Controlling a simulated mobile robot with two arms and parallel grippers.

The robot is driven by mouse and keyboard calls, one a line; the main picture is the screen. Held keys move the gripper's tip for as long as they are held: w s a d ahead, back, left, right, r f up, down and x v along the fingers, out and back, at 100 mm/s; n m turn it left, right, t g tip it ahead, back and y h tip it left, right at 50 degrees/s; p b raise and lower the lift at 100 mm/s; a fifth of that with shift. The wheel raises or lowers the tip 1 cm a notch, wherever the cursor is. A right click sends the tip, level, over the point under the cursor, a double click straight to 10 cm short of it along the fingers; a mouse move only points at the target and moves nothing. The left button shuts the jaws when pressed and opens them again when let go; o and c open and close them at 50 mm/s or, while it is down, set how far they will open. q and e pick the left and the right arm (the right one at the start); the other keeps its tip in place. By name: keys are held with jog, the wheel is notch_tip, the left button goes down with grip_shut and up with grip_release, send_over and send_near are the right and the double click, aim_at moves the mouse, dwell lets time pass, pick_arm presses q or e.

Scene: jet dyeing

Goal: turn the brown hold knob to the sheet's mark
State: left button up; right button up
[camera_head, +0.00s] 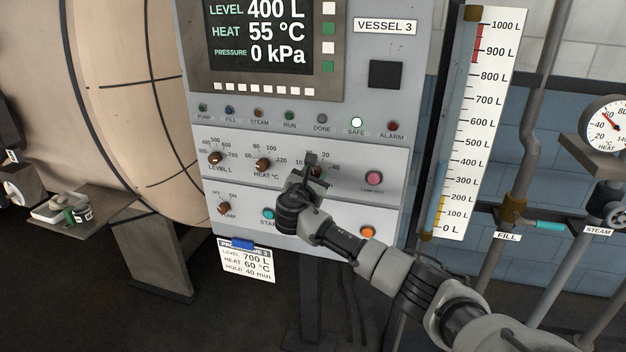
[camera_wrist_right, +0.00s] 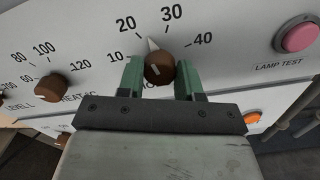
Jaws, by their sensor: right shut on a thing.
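The brown hold knob (camera_wrist_right: 159,70) shows in the right wrist view between the two green fingers of my right gripper (camera_wrist_right: 160,78). The gripper is shut on it. The knob's white pointer stands between the 20 and 30 marks, nearer 20; the 40 mark lies to the right. In the head view my right gripper (camera_head: 313,166) is at the panel and largely hides this knob. The sheet (camera_head: 249,264) hangs under the panel from a blue clip and reads level 700 L, heat 60 °C, hold 40 min. My left gripper is not in view.
The heat knob (camera_head: 262,165) and level knob (camera_head: 215,158) are left of the hold knob. The pink lamp test button (camera_head: 373,178) is to its right. An orange button (camera_head: 368,232) sits below. The display (camera_head: 262,38) reads 400 L, 55 °C, 0 kPa; the safe lamp (camera_head: 357,122) is lit.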

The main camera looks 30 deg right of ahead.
jog(key=shift+f+m+b, duration=0.15)
jog(key=shift+m+b, duration=2.8)
jog(key=shift+m, duration=1.3)
jog(key=shift+f+m+b, duration=0.15)
jog(key=shift+m+b, duration=2.75)
jog(key=shift+m, duration=1.35)
jog(key=o, duration=0.9)
jog(key=shift+r, duration=0.1)
jog(key=shift+s, duration=0.1)
